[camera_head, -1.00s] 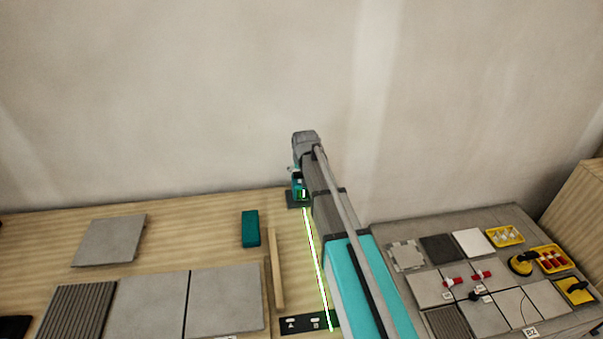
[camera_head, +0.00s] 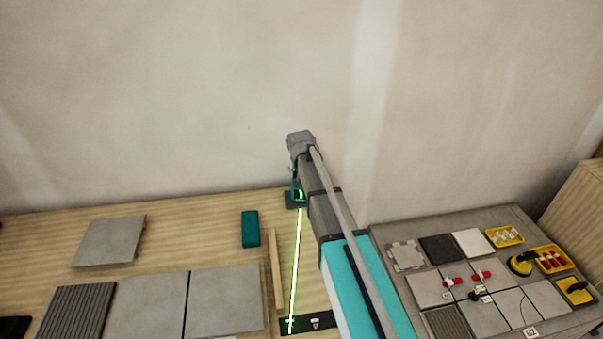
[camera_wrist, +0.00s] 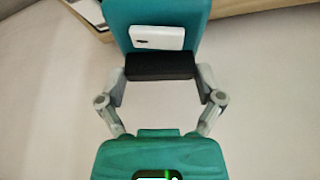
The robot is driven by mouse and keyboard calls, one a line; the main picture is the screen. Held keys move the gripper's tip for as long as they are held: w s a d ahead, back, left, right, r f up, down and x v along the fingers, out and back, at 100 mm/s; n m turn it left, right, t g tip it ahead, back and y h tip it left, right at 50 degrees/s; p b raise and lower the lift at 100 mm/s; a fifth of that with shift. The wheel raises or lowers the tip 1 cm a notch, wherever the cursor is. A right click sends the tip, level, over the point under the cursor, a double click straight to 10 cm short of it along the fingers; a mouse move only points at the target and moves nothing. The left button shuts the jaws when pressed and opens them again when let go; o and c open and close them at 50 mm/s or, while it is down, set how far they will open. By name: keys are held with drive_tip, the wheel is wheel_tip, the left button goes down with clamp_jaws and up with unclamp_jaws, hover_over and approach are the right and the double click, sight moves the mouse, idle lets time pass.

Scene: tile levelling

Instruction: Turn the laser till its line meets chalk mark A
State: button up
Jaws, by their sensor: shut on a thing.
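The laser (camera_head: 297,194) is a small teal unit on a dark base at the back edge of the wooden board, partly hidden by my arm in the head view. Its bright green line (camera_head: 296,270) runs forward to a dark strip (camera_head: 303,326). The line crosses the strip at its left chalk mark, where mark A is. The right mark (camera_head: 315,322) is clear of the line. The teal body (camera_wrist: 160,155) shows a green glow at the bottom.
A wooden strip (camera_head: 276,268) lies left of the line, with a teal block (camera_head: 250,228) beyond it. Grey tiles (camera_head: 225,300) lie farther left. A grey bench (camera_head: 390,235) with tiles and yellow trays stands at right. A wall rises behind.

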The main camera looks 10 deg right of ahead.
drive_tip(key=o, duration=0.9)
drive_tip(key=shift+c, duration=0.2)
drive_tip(key=shift+n, duration=0.5)
drive_tip(key=shift+n+y, duration=0.4)
drive_tip(key=shift+n, duration=0.2)
drive_tip(key=shift+r, duration=0.2)
drive_tip(key=p+v, duration=1.2)
drive_tip(key=v, duration=0.1)
drive_tip(key=shift+s+p, duration=0.25)
drive_tip(key=shift+p, duration=0.15)
drive_tip(key=shift+r, duration=0.1)
drive_tip(key=s+d+f+g, duration=0.1)
drive_tip(key=s+g, duration=0.3)
drive_tip(key=s, duration=2.2)
drive_tip(key=shift+d+f, duration=0.2)
drive_tip(key=shift+d, duration=0.45)
